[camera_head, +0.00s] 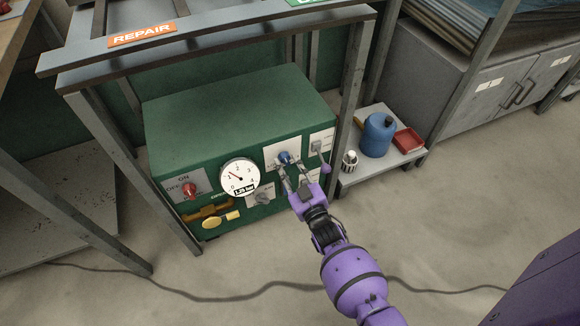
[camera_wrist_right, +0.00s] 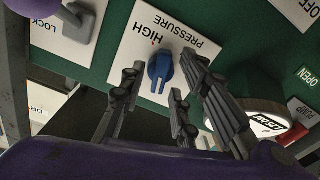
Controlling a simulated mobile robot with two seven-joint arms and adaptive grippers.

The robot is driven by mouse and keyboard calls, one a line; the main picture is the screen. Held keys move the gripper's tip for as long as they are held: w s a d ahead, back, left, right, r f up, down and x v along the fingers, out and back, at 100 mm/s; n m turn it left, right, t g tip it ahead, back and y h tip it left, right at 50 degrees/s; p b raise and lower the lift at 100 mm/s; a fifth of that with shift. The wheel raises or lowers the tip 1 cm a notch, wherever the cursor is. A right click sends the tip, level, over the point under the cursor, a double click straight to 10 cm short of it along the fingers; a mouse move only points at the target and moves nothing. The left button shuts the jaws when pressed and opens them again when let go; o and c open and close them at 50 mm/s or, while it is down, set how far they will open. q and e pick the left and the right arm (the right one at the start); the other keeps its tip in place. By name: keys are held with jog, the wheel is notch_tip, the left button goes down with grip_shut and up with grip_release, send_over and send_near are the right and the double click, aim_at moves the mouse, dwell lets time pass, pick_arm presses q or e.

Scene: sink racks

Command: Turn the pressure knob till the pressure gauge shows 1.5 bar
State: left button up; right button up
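The blue pressure knob (camera_head: 284,157) is on a white plate on the green machine's front. In the right wrist view the knob (camera_wrist_right: 160,72) sits under the words HIGH and PRESSURE, its grip ridge pointing down in the picture. The round white pressure gauge (camera_head: 239,176) is left of it; its small display appears to read 1.25 bar. My right gripper (camera_head: 290,170) is at the knob, fingers spread. In the wrist view its fingertips (camera_wrist_right: 163,68) lie on either side of the knob with visible gaps; contact cannot be seen. My left gripper is not in view.
The green machine (camera_head: 235,108) stands inside a grey metal frame (camera_head: 352,75). A low shelf at right holds a blue canister (camera_head: 376,136) and red tray (camera_head: 408,140). A cable (camera_head: 250,297) crosses the floor.

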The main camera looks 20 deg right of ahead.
jog(key=s, duration=1.2)
jog(key=shift+d, duration=0.15)
dwell(0.3)
